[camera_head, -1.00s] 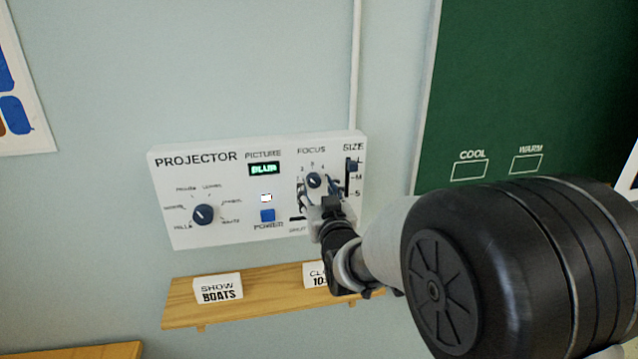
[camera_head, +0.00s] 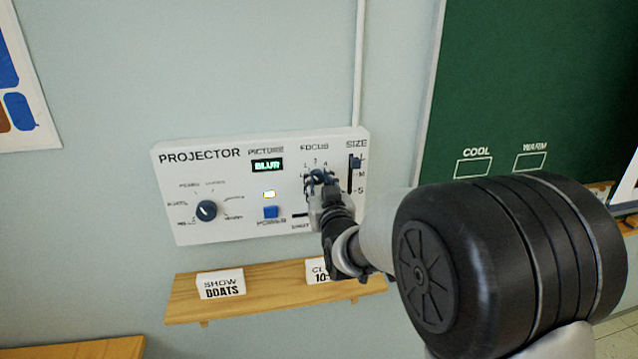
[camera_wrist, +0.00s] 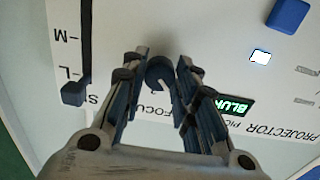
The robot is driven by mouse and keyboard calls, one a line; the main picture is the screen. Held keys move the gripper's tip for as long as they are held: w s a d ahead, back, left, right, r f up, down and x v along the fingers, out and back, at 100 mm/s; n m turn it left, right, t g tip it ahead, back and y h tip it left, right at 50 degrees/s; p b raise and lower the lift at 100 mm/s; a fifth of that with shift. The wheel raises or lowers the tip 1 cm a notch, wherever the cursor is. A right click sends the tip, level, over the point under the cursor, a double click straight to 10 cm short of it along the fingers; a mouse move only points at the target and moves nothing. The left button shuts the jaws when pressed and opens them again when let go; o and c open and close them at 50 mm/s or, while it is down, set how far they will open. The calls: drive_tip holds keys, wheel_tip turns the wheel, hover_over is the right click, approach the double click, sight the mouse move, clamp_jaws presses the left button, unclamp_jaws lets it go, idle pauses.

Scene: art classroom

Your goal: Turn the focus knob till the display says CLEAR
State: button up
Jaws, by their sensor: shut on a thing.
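The focus knob (camera_head: 318,176) is a small round dark-blue knob under the FOCUS label on the white projector panel. In the wrist view the knob (camera_wrist: 159,72), with a pale pointer line, sits between my fingertips. My gripper (camera_head: 320,184) is shut on it, one finger on each side; my gripper (camera_wrist: 163,66) also shows in the wrist view. My fingers hide part of the knob and its scale in the head view. The picture display (camera_head: 267,165) reads BLUR in green; the display also shows in the wrist view (camera_wrist: 237,108).
The size slider (camera_head: 355,163) is close on the right of the knob. The blue power button (camera_head: 270,212) and a larger selector knob (camera_head: 206,210) are to the left. A wooden shelf (camera_head: 260,302) with two cards juts out below. A green board (camera_head: 530,80) stands right.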

drive_tip(key=c, duration=0.3)
drive_tip(key=shift+b, duration=0.4)
drive_tip(key=m+b, duration=0.3)
drive_tip(key=shift+f+b, duration=0.15)
drive_tip(key=shift+b, duration=0.15)
drive_tip(key=m+b, duration=0.3)
drive_tip(key=shift+b, duration=0.3)
drive_tip(key=shift+m+b, duration=1.2)
drive_tip(key=shift+m, duration=0.2)
drive_tip(key=shift+r, duration=0.2)
drive_tip(key=o, duration=1.1)
